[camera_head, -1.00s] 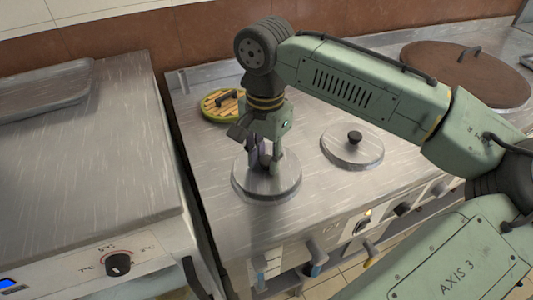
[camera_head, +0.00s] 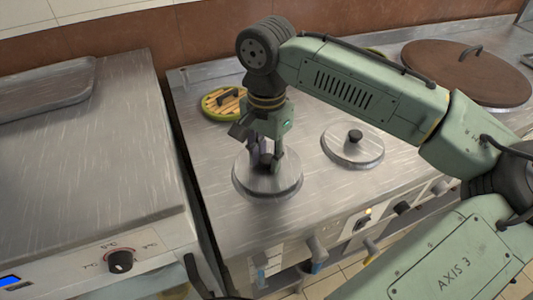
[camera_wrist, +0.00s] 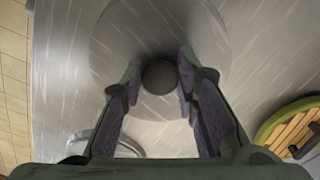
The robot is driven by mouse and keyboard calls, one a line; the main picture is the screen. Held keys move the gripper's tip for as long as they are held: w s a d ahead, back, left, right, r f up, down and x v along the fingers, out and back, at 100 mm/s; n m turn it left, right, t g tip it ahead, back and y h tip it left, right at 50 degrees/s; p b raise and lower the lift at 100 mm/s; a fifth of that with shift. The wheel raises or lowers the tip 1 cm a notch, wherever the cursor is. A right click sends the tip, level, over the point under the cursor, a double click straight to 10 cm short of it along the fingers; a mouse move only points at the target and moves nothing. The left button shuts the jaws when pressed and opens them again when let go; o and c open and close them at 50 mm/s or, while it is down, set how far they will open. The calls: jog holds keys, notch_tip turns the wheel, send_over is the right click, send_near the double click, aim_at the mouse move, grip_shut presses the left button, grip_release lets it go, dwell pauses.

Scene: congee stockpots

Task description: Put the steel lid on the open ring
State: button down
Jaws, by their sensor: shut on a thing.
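A round steel lid (camera_head: 288,184) with a dark knob is under my gripper on the left part of the steel range top. My gripper (camera_head: 266,163) points down and is shut on its knob. In the wrist view the dark round knob (camera_wrist: 160,77) sits between the two fingers, with the lid's disc (camera_wrist: 125,45) around it. I cannot tell whether the lid rests on anything or hangs slightly above it. A second steel lid (camera_head: 340,154) with a black knob lies to the right. No open ring shows clearly; one may be hidden under the held lid or my arm.
A green-rimmed slatted lid (camera_head: 221,106) lies behind the held lid. A large brown lid (camera_head: 470,78) is at the back right, beyond my arm. A counter (camera_head: 90,150) with a metal tray (camera_head: 45,92) stands at the left. Knobs line the range's front edge.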

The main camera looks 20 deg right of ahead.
aim_at(267, 160)
jog(key=shift+f+b, duration=0.3)
jog(key=shift+f, duration=0.3)
jog(key=c, duration=1.5)
grip_release()
jog(key=shift+c, duration=0.2)
jog(key=shift+r, duration=0.1)
notch_tip(267, 160, up, 11)
jog(key=p, duration=1)
